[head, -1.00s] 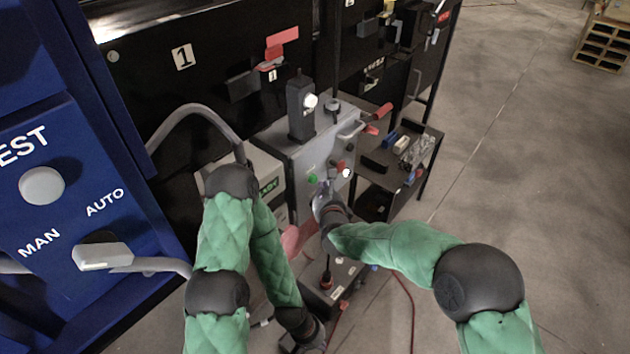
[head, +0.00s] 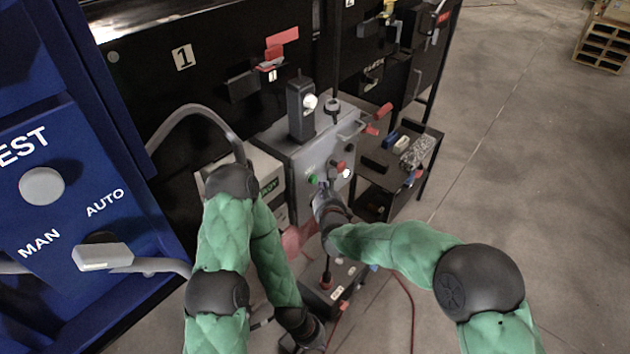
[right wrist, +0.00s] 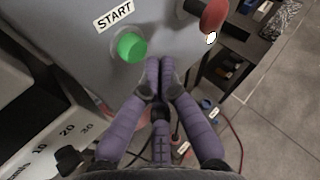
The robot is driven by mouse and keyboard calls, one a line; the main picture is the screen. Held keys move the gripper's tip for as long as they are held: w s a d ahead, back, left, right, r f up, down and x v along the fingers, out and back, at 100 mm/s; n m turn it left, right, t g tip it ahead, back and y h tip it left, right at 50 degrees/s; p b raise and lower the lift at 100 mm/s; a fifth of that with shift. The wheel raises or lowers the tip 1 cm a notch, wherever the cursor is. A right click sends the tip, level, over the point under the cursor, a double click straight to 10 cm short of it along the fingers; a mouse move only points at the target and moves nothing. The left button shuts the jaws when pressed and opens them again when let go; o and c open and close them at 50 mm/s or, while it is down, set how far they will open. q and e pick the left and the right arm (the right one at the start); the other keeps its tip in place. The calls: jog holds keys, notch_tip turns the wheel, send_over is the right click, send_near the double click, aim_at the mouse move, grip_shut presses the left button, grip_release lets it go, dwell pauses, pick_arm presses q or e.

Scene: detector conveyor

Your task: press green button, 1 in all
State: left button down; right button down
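The green button (head: 313,180) is on the front of a grey box (head: 318,155), on the left part of its face. In the right wrist view the green button (right wrist: 131,46) stands out round under a START label (right wrist: 114,14). My right gripper (head: 322,187) is in front of the box, just right of and below the button. In the right wrist view the purple fingertips of my right gripper (right wrist: 160,62) are together with nothing between them, to the right of the button and apart from it in the picture. My left gripper (head: 314,338) hangs low near the floor; its fingers are not clear.
A red knob (right wrist: 214,14) sticks out of the box right of the button. A blue panel (head: 70,150) stands close at the left. A black shelf (head: 425,160) with small items is right of the box. A low dark box (head: 330,290) lies below.

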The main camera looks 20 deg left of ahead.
jog(key=shift+a, duration=0.1)
jog(key=shift+w+a+b, duration=0.15)
jog(key=shift+a+b, duration=0.15)
jog(key=shift+b, duration=0.1)
